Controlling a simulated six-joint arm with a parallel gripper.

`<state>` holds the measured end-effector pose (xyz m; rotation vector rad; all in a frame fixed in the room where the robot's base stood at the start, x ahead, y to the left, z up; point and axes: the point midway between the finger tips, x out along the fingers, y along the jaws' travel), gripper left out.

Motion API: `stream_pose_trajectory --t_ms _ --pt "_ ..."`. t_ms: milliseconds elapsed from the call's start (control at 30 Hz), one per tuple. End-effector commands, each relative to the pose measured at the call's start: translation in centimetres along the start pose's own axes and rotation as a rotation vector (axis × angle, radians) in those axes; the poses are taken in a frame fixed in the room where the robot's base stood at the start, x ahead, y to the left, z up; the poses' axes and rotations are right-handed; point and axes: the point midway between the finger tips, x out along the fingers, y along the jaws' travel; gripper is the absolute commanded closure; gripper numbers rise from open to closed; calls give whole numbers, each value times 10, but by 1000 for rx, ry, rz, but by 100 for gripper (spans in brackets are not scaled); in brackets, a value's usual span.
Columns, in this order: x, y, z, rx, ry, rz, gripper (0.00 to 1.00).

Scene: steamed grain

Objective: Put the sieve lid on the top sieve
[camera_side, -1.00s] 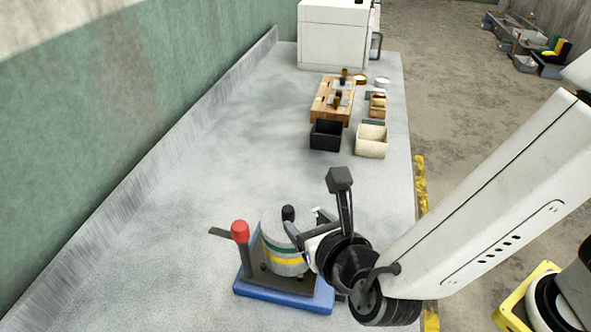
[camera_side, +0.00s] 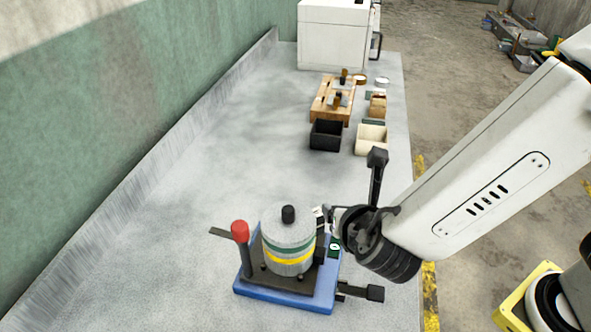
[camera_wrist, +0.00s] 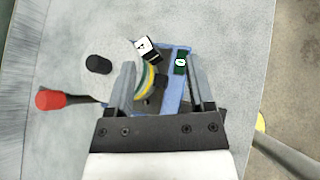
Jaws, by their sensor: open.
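The sieve lid (camera_side: 287,221) is grey with a black knob (camera_side: 288,213) and sits level on top of the sieve stack (camera_side: 289,258), which has green and yellow bands. The stack stands upright on a blue-based shaker (camera_side: 268,293). In the wrist view the knob (camera_wrist: 98,63) shows left of my fingers, and part of the banded stack (camera_wrist: 147,82) shows between them. My gripper (camera_wrist: 162,88) is open and empty, to the right of the stack in the side view. Whether a finger touches the stack I cannot tell.
A red-knobbed post (camera_side: 240,232) stands at the shaker's left, and a black lever (camera_side: 362,292) sticks out at its right. A black bin (camera_side: 326,134), a cream bin (camera_side: 371,138) and a wooden rack (camera_side: 327,97) stand farther back. The middle of the bench is clear.

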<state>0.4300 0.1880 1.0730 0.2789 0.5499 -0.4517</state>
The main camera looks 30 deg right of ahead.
Motion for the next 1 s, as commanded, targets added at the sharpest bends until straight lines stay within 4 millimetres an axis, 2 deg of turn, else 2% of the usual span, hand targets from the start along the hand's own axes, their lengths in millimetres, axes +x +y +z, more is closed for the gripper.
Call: stream_pose_trajectory --t_ms 33,200,400,600,900,1000 --pt "9 -17 4 83 36 -67 32" --pt "28 -69 4 415 162 -292 32" --pt "37 -117 -1 851 270 -531 32" --pt "40 -148 -4 1325 325 -734 32" --pt "48 -174 7 2059 302 -940 32" --pt "52 -180 13 2244 277 -972 32"
